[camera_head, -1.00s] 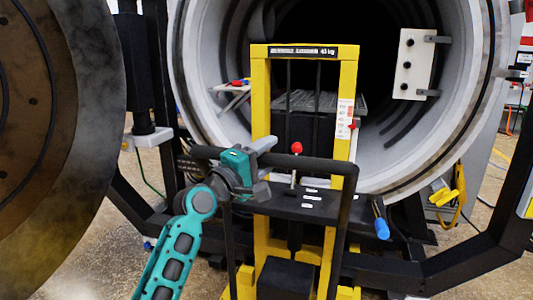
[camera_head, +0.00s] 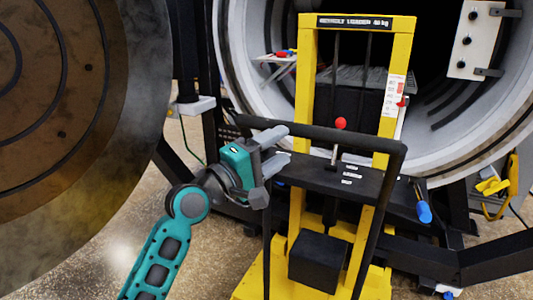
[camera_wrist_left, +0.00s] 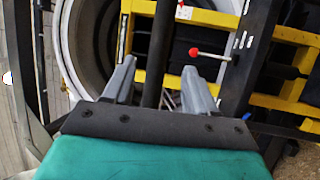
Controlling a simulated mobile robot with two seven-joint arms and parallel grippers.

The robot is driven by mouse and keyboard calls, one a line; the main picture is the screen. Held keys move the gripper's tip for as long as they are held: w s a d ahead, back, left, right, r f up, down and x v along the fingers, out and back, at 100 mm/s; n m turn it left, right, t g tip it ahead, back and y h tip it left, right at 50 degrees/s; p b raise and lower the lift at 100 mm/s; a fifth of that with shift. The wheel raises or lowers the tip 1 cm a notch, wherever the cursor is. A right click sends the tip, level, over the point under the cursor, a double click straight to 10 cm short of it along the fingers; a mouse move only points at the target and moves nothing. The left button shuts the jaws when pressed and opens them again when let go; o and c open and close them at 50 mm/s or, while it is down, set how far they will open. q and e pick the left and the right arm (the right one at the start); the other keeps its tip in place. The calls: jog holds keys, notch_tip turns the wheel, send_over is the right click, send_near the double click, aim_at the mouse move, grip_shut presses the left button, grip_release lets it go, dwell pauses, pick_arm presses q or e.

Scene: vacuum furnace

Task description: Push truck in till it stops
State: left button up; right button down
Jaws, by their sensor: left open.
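The truck is a yellow loader (camera_head: 307,95) with a black handle frame (camera_head: 375,138), standing upright before the round furnace mouth. A red-knobbed lever (camera_head: 341,124) rises from its black deck, and it also shows in the left wrist view (camera_wrist_left: 195,52). My left gripper (camera_head: 283,150) is open at the left corner of the handle. In the left wrist view, a dark bar (camera_wrist_left: 158,50) runs between my open fingers (camera_wrist_left: 160,85); I cannot tell whether they touch it. My right gripper is not in view.
The furnace chamber (camera_head: 240,75) opens behind the loader, with a grey slatted surface (camera_head: 365,75) inside. The large round door (camera_head: 90,120) swings wide at the left. Black frame beams (camera_head: 495,255) cross low on the right. A blue-tipped handle (camera_head: 424,212) hangs beside the loader.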

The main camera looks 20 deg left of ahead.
pick_arm(q)
jog(key=shift+v, duration=1.3)
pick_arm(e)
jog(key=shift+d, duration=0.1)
pick_arm(q)
jog(key=s+f+m+g+y+p, duration=0.2)
jog(key=s+f+m+p, duration=0.1)
jog(key=f, duration=0.5)
jog(key=s+f+m+g+y+p, duration=0.2)
jog(key=f+p, duration=0.1)
jog(key=f, duration=0.5)
jog(key=s+d+f+m+g+y+p, duration=0.2)
jog(key=s+f+m, duration=0.7)
jog(key=s, duration=0.6)
notch_tip(320, 180, down, 3)
jog(key=shift+s+d+r+m+g+p, duration=0.15)
jog(key=shift+d+m+g+p, duration=0.25)
jog(key=shift+d+g+p, duration=0.45)
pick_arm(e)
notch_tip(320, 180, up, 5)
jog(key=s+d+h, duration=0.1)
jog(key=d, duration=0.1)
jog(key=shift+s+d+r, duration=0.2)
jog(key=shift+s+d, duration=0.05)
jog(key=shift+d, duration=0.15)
pick_arm(q)
jog(key=shift+o, duration=0.3)
